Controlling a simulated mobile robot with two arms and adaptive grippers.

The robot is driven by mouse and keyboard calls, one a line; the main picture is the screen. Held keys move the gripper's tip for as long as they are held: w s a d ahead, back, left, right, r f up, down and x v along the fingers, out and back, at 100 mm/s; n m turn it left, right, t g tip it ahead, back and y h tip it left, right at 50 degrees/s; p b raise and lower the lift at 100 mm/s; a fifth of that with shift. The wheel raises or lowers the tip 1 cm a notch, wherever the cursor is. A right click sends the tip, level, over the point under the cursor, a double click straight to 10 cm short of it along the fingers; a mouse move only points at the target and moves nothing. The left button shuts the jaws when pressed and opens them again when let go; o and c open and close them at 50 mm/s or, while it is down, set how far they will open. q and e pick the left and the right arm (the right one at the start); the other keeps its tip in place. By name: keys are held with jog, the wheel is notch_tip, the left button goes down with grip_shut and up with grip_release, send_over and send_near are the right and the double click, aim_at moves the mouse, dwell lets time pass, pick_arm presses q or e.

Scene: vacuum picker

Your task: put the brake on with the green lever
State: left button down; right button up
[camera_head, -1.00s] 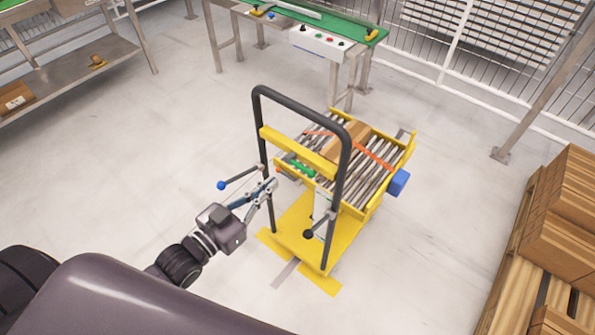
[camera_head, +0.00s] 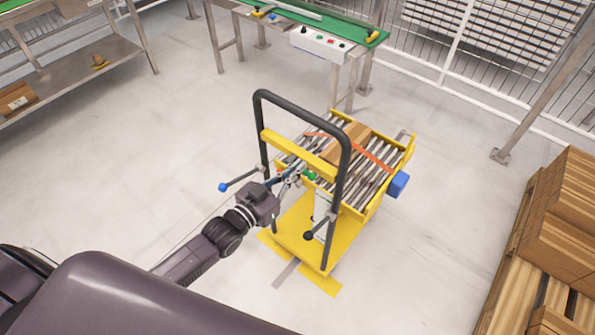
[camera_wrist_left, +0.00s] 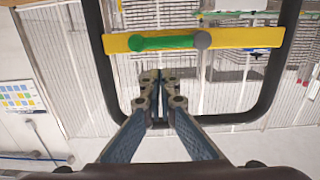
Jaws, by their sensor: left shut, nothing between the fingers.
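The green lever (camera_head: 309,176) is on the yellow roller cart (camera_head: 338,246), behind the cart's black hoop handle. In the left wrist view the green lever (camera_wrist_left: 160,42) lies along a yellow crossbar (camera_wrist_left: 250,38), with a grey round end at its right. My left gripper (camera_head: 290,175) is shut and empty, reaching in at the hoop's left side, close to the lever. In the left wrist view its closed fingertips (camera_wrist_left: 155,76) are just below the lever in the picture; whether they touch it I cannot tell. My right gripper is not in view.
A blue-knobbed lever (camera_head: 223,187) sticks out left of the cart and a black-knobbed one (camera_head: 309,236) is at the front. A strapped carton (camera_head: 345,143) lies on the rollers. Stacked cartons (camera_head: 565,215) stand at the right.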

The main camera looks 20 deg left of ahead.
pick_arm(q)
jog(key=shift+w+d+f, duration=0.1)
jog(key=shift+w+f, duration=0.1)
jog(key=shift+f, duration=0.9)
jog(key=shift+f+m, duration=0.25)
jog(key=shift+m, duration=0.15)
jog(key=shift+s+d+f+m, duration=0.1)
jog(key=shift+f+m, duration=0.1)
jog(key=shift+m, duration=0.1)
jog(key=a+f+m+b, duration=0.1)
jog(key=f+m+b, duration=0.2)
jog(key=m, duration=0.4)
jog(key=w+a+f+m+b, duration=0.1)
jog(key=f+m+b, duration=0.3)
jog(key=m, duration=0.4)
jog(key=shift+w+a+t+y+b, duration=0.15)
jog(key=shift+a+t+y+b, duration=0.25)
jog(key=shift+a+b, duration=0.35)
